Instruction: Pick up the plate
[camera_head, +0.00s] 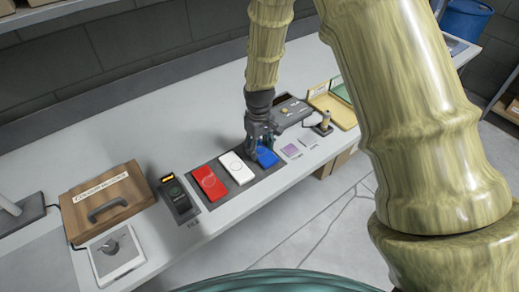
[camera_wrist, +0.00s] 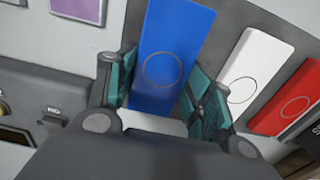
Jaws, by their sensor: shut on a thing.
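The blue plate (camera_head: 267,157) with a thin circle on its face is at the right end of a row of plates on the bench; it also shows in the wrist view (camera_wrist: 176,38). My gripper (camera_head: 260,143) is above the bench, shut on the blue plate, with its teal finger pads (camera_wrist: 163,88) on the plate's two long sides.
A dark device (camera_head: 178,199) and a brown case (camera_head: 107,198) stand left of the plates. A dark box (camera_head: 291,110), a small joystick-like object (camera_head: 323,125) and a yellow open tray (camera_head: 334,104) are to the right. The back of the bench is bare.

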